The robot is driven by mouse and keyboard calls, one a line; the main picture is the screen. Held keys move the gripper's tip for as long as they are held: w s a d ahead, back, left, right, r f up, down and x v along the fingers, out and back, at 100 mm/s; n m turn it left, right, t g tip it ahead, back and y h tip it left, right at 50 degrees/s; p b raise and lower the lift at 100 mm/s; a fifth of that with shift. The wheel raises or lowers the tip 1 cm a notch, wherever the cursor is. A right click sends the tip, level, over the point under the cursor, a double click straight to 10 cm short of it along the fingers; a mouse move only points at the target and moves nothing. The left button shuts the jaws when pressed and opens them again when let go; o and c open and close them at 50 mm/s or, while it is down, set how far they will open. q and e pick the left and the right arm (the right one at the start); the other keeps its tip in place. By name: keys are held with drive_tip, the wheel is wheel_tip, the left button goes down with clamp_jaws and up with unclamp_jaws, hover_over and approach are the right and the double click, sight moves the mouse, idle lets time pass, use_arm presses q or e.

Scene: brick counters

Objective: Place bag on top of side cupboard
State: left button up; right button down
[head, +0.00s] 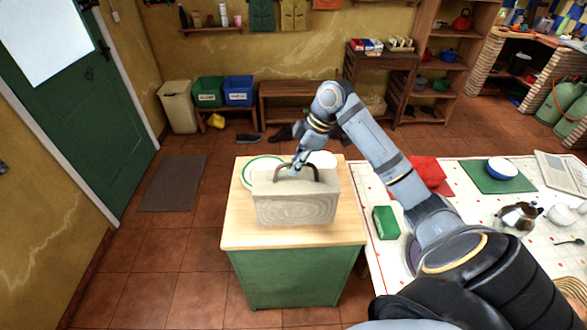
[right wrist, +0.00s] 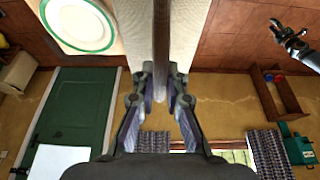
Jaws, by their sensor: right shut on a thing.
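The bag (head: 295,208) is pale beige with a dark arched handle (head: 297,168). In the head view it appears upright over the wooden top of a green cupboard (head: 240,235); whether its base touches the top is unclear. My right gripper (head: 293,172) comes down from above and is shut on the handle. In the right wrist view its fingers (right wrist: 161,92) close around the handle strap, with the pale bag sides beyond.
Floor is free left of the cupboard.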

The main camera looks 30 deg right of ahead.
sight(291, 180)
drive_tip(key=shift+w+a+f, duration=0.1)
drive_tip(key=shift+w+f, duration=0.25)
drive_tip(key=shift+f, duration=0.25)
wheel_tip(291, 180, down, 2)
drive_tip(key=shift+f+p, duration=0.25)
drive_tip(key=shift+p, duration=0.55)
drive_tip(key=shift+f, duration=0.15)
drive_tip(key=shift+f, duration=0.15)
drive_tip(key=c, duration=1.4)
unclamp_jaws()
drive_tip(key=b+v, duration=0.2)
drive_tip(key=v, duration=1)
drive_tip(key=shift+b, duration=0.4)
